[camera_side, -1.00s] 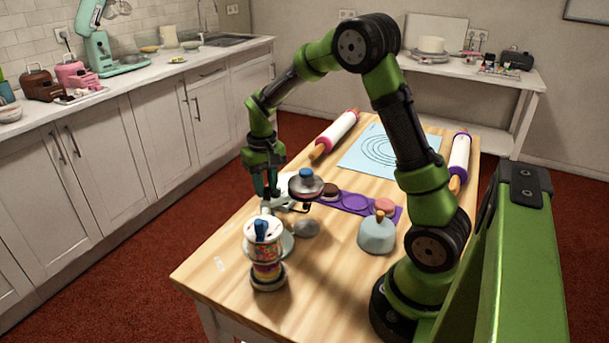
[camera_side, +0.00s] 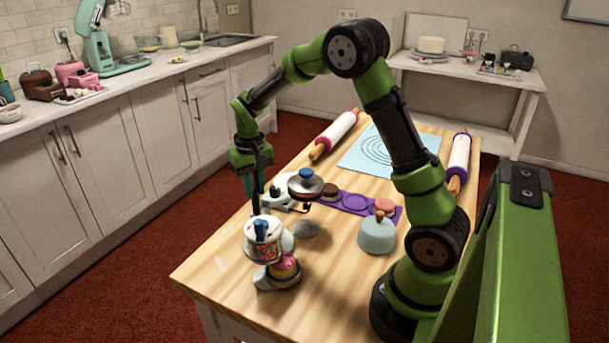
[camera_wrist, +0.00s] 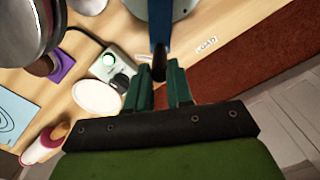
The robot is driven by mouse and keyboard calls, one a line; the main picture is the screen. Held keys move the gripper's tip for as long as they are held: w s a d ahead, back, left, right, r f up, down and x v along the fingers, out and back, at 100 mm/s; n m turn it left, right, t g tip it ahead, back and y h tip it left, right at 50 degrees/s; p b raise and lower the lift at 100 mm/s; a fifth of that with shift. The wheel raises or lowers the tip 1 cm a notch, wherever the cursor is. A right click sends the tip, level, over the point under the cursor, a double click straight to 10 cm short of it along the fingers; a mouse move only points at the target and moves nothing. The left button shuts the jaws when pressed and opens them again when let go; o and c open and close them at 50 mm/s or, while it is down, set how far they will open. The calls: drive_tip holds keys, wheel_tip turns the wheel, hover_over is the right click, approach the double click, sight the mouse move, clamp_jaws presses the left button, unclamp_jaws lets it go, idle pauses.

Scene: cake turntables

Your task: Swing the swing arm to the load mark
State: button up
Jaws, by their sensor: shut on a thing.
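In the wrist view, a blue bar with a dark tip (camera_wrist: 159,40) sits between my fingers, apparently the handle of the swing arm. My gripper (camera_wrist: 163,82) is shut on it. In the side view, my gripper (camera_side: 255,205) points down behind a stand at the table's near left. The stand carries a white-topped, colourfully speckled piece with a blue knob (camera_side: 262,228), above a pink piece (camera_side: 286,267). The swing arm's full length is hidden there. The load mark, a white LOAD label (camera_wrist: 207,45), lies on the wood just right of my fingers in the wrist view.
A pale blue dome (camera_side: 377,235) sits farther right. Rolling pins (camera_side: 336,133) and a blue mat (camera_side: 368,152) lie behind. The table's left edge is close.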

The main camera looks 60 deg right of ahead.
drive_tip(key=shift+a, duration=0.15)
drive_tip(key=shift+w+a, duration=0.4)
drive_tip(key=shift+a, duration=0.2)
drive_tip(key=shift+w+a, duration=0.35)
drive_tip(key=shift+a, duration=0.2)
drive_tip(key=shift+a, duration=0.1)
drive_tip(key=shift+w+a, duration=0.25)
drive_tip(key=shift+a, duration=1.05)
drive_tip(key=shift+a, duration=0.25)
drive_tip(key=o, duration=0.8)
